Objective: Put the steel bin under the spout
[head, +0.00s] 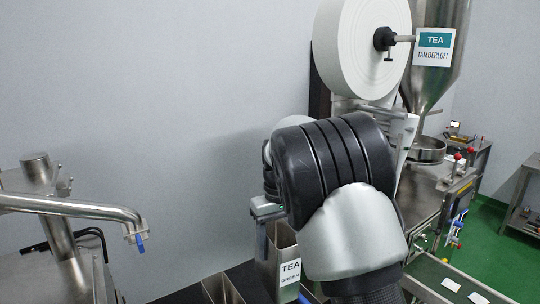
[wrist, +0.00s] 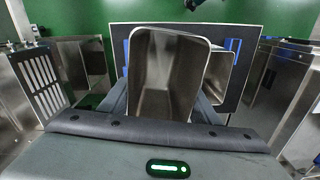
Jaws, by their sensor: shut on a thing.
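A tall open steel bin (head: 283,241) with a white label reading TEA GREEN stands below my gripper (head: 268,212) in the head view. In the wrist view the steel bin (wrist: 168,75) is between the fingers of my gripper (wrist: 163,108), with its open mouth facing the camera and its inside looking empty. My gripper is shut on it. My arm hides part of the bin in the head view. A bent steel pipe spout (head: 130,222) with a blue tip is at the left, apart from the bin.
Another open steel bin (head: 222,289) is at the bottom of the head view; a second bin (wrist: 217,75) shows just beside the held one in the wrist view. Behind my arm is a machine with a large white roll (head: 350,45) and a steel hopper (head: 432,82). A conveyor (head: 440,275) is at lower right.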

